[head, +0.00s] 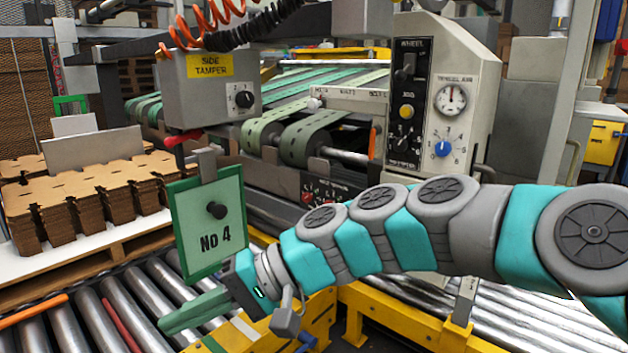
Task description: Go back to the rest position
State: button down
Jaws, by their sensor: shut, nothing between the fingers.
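My teal and grey arm reaches in from the right edge, low across the head view. My gripper (182,318) is at its left end, over the metal rollers, with its green fingers pointing down and left. It is shut and holds nothing.
A green "No 4" plate (208,226) hangs just above my gripper. A yellow rail (420,322) lies below my arm. Cardboard blanks (90,196) are stacked at left. A control panel (440,95) stands behind my arm. Rollers (60,325) fill the lower left.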

jog(key=s+d+f+h+p, duration=0.1)
jog(key=s+d+f+h, duration=0.3)
jog(key=d, duration=0.6)
jog(key=s+d+f+m+h+p, duration=0.1)
jog(key=s+d+f+h, duration=0.3)
jog(key=d, duration=0.7)
jog(key=s+d+f+m+t+h+p, duration=0.1)
jog(key=s+d+f+h+p, duration=0.1)
jog(key=s+d+f+h, duration=0.2)
jog(key=s+d+f, duration=0.1)
jog(key=d+f, duration=0.2)
jog(key=d, duration=0.4)
jog(key=shift+s+h, duration=0.4)
